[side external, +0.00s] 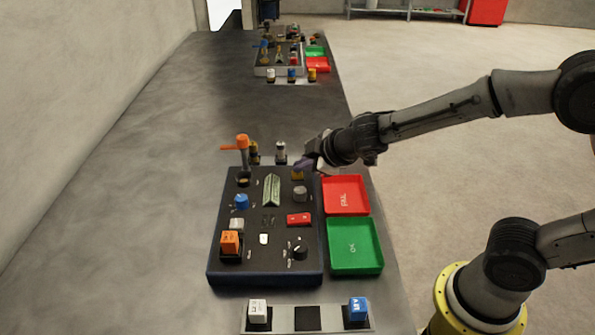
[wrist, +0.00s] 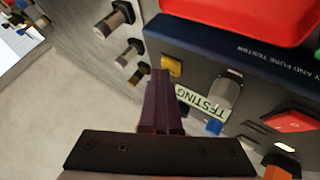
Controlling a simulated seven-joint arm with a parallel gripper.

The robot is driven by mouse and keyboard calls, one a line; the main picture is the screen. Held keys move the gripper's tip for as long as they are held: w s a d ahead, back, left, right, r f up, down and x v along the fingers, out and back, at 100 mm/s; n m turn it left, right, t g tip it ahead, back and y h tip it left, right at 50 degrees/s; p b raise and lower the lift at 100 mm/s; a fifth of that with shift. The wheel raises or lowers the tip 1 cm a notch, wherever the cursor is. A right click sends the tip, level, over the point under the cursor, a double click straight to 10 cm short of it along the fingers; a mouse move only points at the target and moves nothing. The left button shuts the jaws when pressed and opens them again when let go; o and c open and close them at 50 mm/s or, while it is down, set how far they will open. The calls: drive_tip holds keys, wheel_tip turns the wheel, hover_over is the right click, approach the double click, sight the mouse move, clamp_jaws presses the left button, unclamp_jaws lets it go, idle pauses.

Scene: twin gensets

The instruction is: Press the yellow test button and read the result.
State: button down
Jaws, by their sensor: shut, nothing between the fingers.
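The black tester box (side external: 262,262) stands on the bench, its top tilted in the wrist view (wrist: 205,50). The yellow test button (side external: 297,176) is at its far right corner; it also shows in the wrist view (wrist: 171,66). My gripper (side external: 302,166) is shut and empty, with its dark purple fingertips at the button. In the wrist view the fingertips (wrist: 160,74) appear right beside the button; I cannot tell if they touch it. The small greenish display (side external: 272,190) reads "TESTING" in the wrist view (wrist: 202,103).
A red FAIL tray (side external: 345,196) and a green OK tray (side external: 354,246) lie right of the box. An orange-handled lever (side external: 241,143) rises at its far left. A strip with white and blue blocks (side external: 282,318) is in front. A second similar station (side external: 280,68) stands farther back.

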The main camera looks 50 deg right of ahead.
sight(302, 175)
drive_tip(key=shift+r, duration=0.85)
drive_tip(key=shift+r, duration=2.5)
